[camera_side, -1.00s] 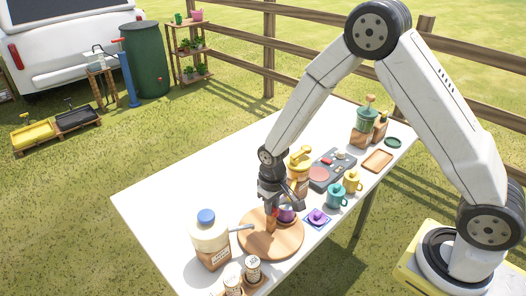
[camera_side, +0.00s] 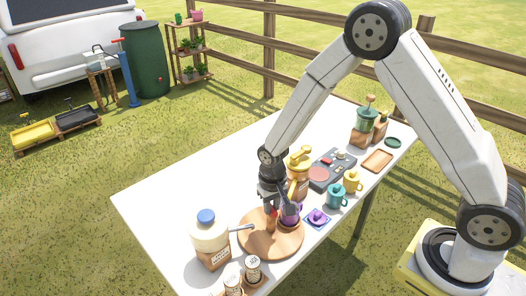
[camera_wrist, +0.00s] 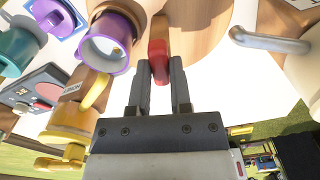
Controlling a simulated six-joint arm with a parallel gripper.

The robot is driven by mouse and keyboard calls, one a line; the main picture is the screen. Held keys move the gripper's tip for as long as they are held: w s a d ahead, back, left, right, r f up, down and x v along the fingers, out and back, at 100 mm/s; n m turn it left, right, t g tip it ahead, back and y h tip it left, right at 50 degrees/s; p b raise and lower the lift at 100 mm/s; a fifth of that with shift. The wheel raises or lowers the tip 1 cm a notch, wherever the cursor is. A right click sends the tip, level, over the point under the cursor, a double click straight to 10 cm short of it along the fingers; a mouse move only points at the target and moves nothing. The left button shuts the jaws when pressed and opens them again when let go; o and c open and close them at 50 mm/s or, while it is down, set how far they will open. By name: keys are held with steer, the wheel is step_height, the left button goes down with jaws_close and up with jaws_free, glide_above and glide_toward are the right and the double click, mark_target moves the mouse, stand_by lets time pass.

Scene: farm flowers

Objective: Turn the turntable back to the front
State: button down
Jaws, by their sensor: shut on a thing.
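The turntable (camera_side: 262,247) is a round wooden disc near the front of the white table. A red-ended wooden peg handle (camera_wrist: 158,62) rises from it. My gripper (camera_wrist: 160,80) is shut on the red end, with one dark finger on each side. In the side view my gripper (camera_side: 272,212) points down over the disc at this handle. A purple cup (camera_wrist: 108,45) stands on the turntable close beside the fingers, partly hidden behind my gripper in the side view.
A jug with a blue lid (camera_side: 208,232) stands left of the turntable, its metal spout reaching toward the disc. Shakers (camera_side: 252,268) are in front.

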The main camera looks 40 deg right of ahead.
steer(key=shift+m, duration=7.5)
steer(key=c, duration=0.5)
jaws_free()
steer(key=shift+c, duration=0.2)
steer(key=shift+r, duration=0.15)
steer(key=shift+r, duration=3.8)
